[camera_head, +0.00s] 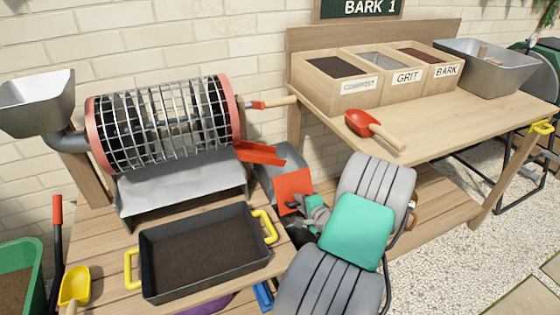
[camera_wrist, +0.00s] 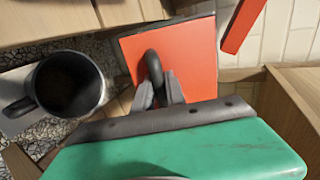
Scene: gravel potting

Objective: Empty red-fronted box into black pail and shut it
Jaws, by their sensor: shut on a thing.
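The red-fronted box, with its flat red front (camera_head: 293,190) and grey body (camera_head: 290,160), is in the gap between the two benches, below a red chute. The wrist view shows its red front (camera_wrist: 185,55) with a dark loop handle. My gripper (camera_head: 312,212) is shut on that handle; its fingers (camera_wrist: 160,95) are at both sides of the loop. The wrist view shows a dark pail (camera_wrist: 68,85) with a side handle, apart from the box front. In the head view my gripper and arm hide most of that area. The inside of the box is not clear.
A wire-drum sieve (camera_head: 165,125) with a red chute (camera_head: 260,152) stands on the left bench, beside a black tray (camera_head: 148,262) of soil with yellow handles. The right bench holds labelled bins (camera_head: 375,90), a red scoop (camera_head: 362,122) and a grey tub (camera_head: 485,75).

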